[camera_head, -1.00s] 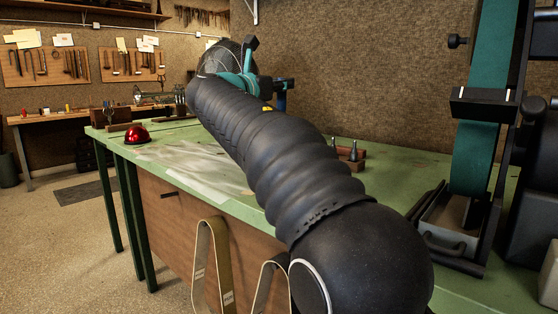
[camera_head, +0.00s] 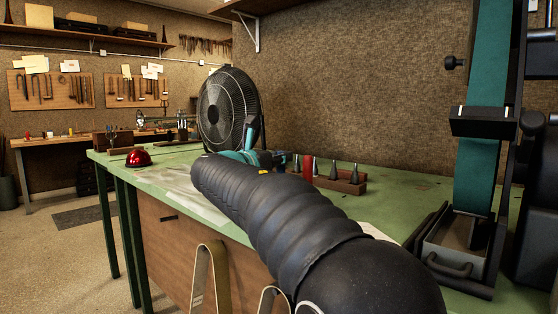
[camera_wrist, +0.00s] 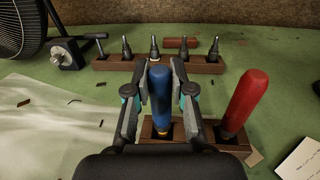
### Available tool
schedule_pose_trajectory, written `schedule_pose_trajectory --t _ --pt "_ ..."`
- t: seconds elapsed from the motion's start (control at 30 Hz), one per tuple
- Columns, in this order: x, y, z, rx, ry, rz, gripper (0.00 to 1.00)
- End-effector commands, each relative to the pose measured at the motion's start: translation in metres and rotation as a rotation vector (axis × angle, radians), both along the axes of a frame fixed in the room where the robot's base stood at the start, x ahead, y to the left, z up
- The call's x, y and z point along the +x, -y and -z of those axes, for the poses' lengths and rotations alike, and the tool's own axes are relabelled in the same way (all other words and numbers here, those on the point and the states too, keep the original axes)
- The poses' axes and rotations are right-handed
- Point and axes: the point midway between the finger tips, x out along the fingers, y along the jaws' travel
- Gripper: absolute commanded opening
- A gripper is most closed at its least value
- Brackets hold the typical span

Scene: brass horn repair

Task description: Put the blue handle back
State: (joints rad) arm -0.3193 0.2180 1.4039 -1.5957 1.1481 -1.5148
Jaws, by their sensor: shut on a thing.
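The blue handle (camera_wrist: 161,92) stands roughly upright between the fingers of my gripper (camera_wrist: 164,66) in the wrist view. The gripper is shut on it. Its lower end is at the small wooden block (camera_wrist: 198,130), over or in the left socket; I cannot tell how deep it sits. A red handle (camera_wrist: 246,100) with a brass collar stands in the same block, just right of my right finger. The red handle also shows in the head view (camera_head: 307,167).
Behind is a wooden rack (camera_wrist: 203,66) with several dark cone-tipped tools. A black fan (camera_head: 226,108) stands at the back left. A belt sander (camera_head: 482,130) stands at the right. A red dome (camera_head: 138,157) sits at the bench's left end. Green bench top between is mostly clear.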

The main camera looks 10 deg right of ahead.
Motion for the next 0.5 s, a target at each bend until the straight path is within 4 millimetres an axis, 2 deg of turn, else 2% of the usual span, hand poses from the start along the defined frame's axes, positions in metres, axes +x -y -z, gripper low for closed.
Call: schedule_pose_trajectory --t 0.23,0.27,0.33,0.37,0.5 --pt "-0.0002 0.0001 0.0002 0.001 0.001 0.000 0.00" --pt "-0.0001 0.0001 0.0008 0.001 0.001 0.000 0.25" --pt "-0.0001 0.0000 0.0004 0.001 0.001 0.000 0.42" --pt "-0.0001 0.0001 0.0003 0.001 0.001 0.000 0.48" --pt "-0.0001 0.0002 0.0002 0.001 0.001 0.000 0.48"
